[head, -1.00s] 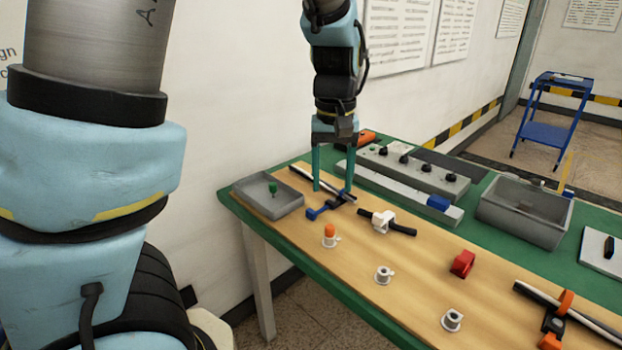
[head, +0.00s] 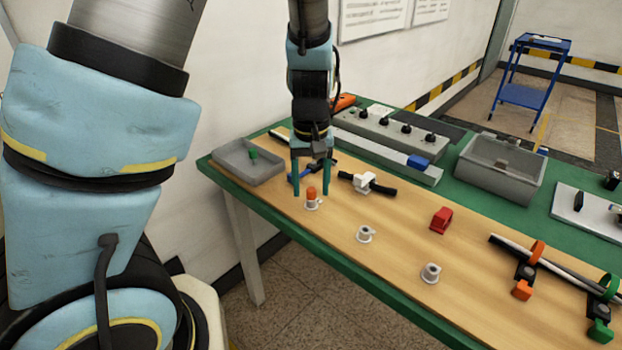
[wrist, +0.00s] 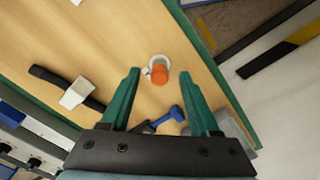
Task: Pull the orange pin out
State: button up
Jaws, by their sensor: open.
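The orange pin (head: 311,193) stands upright in a white round socket (head: 313,206) near the front edge of the wooden board. My gripper (head: 311,193) is open and points down, its two teal fingers on either side of the pin in the head view. In the wrist view the pin (wrist: 160,75) and its socket (wrist: 158,62) lie beyond the fingertips of my gripper (wrist: 160,80), roughly centred between them. I cannot tell whether either finger touches the pin. The jaws hold nothing.
A grey tray (head: 262,170) stands at the left. Bare board (head: 400,215) lies between.

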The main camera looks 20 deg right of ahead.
grip_shut()
dwell(0.8)
dwell(0.4)
